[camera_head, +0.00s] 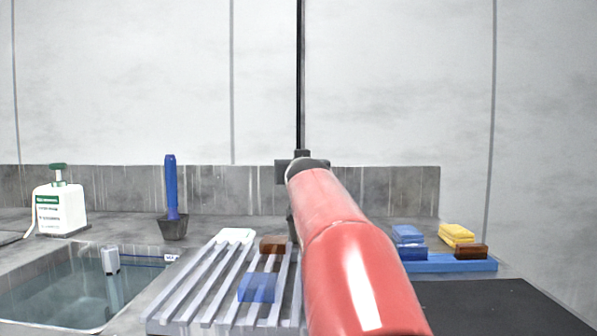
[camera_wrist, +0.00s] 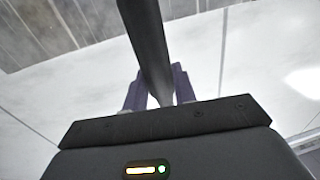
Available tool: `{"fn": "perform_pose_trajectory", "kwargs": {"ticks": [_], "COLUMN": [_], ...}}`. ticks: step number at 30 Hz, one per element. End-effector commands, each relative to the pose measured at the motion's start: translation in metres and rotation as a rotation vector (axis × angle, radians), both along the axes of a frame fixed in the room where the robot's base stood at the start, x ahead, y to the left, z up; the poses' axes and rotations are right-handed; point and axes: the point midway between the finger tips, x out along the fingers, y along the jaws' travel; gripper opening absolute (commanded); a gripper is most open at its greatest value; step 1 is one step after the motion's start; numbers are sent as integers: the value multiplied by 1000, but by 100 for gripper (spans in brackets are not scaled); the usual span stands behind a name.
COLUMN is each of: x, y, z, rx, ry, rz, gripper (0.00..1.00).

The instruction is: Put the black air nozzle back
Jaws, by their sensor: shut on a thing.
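My gripper (camera_wrist: 157,82) is shut on the black air nozzle (camera_wrist: 146,38). In the wrist view the nozzle is a dark bar running from between the two bluish fingers up to the top edge. In the head view my red arm reaches toward the back wall and hides the fingers. A dark blocky piece (camera_head: 288,172) shows just past the arm's end, at the backsplash. A thin black vertical line (camera_head: 300,75) runs above it. I cannot tell whether the dark piece is the nozzle, a holder or part of my gripper.
A slatted rack (camera_head: 190,284) with a blue block (camera_head: 257,288) and a brown block (camera_head: 273,244) stands below. A water basin (camera_head: 55,292), white pump bottle (camera_head: 60,208) and blue tool in a dark cup (camera_head: 173,228) are left. A blue tray (camera_head: 450,264) with blocks is right.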

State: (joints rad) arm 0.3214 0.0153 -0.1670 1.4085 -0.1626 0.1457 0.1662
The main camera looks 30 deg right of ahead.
Motion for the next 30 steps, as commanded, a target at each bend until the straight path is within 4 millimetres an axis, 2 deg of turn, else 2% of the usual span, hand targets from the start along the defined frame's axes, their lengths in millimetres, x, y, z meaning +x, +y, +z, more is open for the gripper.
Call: {"fn": "perform_pose_trajectory", "kwargs": {"ticks": [6,7,11,22,26,30], "x": [0,0,0,0,-17,-44], "y": [0,0,0,0,10,25], "z": [-3,-2,-2,3,-2,-3], "rx": [0,0,0,0,-1,-1], "ry": [0,1,1,1,-2,-2], "rz": [0,0,0,0,2,1], "gripper": [4,31,48,49,49,49]}}
